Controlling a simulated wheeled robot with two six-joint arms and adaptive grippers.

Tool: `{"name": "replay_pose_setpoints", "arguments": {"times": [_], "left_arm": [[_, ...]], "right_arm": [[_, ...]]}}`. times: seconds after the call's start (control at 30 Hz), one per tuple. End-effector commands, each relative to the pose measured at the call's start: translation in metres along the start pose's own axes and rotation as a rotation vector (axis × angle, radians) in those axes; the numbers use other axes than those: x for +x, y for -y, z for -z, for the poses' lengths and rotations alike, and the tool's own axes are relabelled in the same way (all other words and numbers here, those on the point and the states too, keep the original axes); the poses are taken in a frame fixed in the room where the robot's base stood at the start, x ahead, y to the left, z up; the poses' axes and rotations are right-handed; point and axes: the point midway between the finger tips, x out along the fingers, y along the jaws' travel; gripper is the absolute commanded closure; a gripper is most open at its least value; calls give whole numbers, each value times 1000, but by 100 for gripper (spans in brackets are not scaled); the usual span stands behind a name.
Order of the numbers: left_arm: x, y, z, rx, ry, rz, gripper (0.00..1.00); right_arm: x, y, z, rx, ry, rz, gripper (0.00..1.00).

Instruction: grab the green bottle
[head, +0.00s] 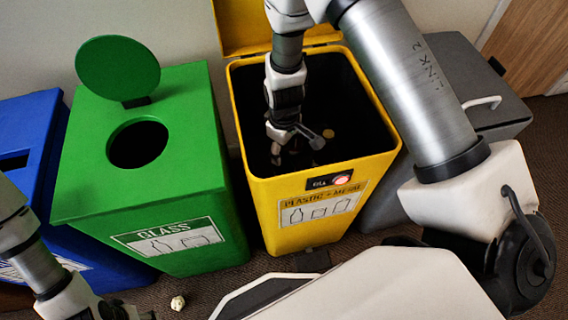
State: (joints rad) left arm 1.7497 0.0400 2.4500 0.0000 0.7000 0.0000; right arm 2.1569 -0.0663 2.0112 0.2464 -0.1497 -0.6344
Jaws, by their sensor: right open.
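I see no green bottle in the head view. My right gripper (291,148) reaches down into the open top of the yellow bin (266,206), labelled for plastic and metal. Its jaws are open, and I see nothing held between them. The dark inside of the bin is hard to make out, and a small tan thing (328,133) shows in there close to the gripper.
Left of the yellow bin stands a green glass bin (80,180) with a round hole and a raised round lid (117,68). A blue bin (40,118) is at the far left, a grey bin (470,75) at the right. A crumpled pale scrap (178,302) lies on the floor.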

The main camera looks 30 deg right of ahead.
Motion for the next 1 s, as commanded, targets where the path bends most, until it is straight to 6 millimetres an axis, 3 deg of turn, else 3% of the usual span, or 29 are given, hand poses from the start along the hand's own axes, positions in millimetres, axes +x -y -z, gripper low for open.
{"name": "replay_pose_setpoints", "arguments": {"times": [0.03, 0.23, 0.27, 0.4, 0.77, 0.87, 1.0], "left_arm": [[3, 0, 0, 0, 0, 0, 42], [2, 0, 0, 0, 0, 0, 42], [2, 0, 0, 0, 0, 0, 42], [2, 0, 0, 0, 0, 0, 42], [0, 0, 0, 0, 0, 0, 42], [-6, 0, 0, 0, 0, 0, 42], [-18, 0, 0, 0, 0, 0, 42]], "right_arm": [[7, 0, 0, 0, 0, 0, 42], [7, 0, 0, 0, -1, 0, 42], [7, 0, 0, 0, -1, 0, 49], [7, 0, 0, 0, -1, 0, 98], [3, 0, 0, 0, -1, 0, 100], [-12, 0, 1, 1, -3, -1, 100], [-48, 0, 1, 0, -3, -1, 100]]}}
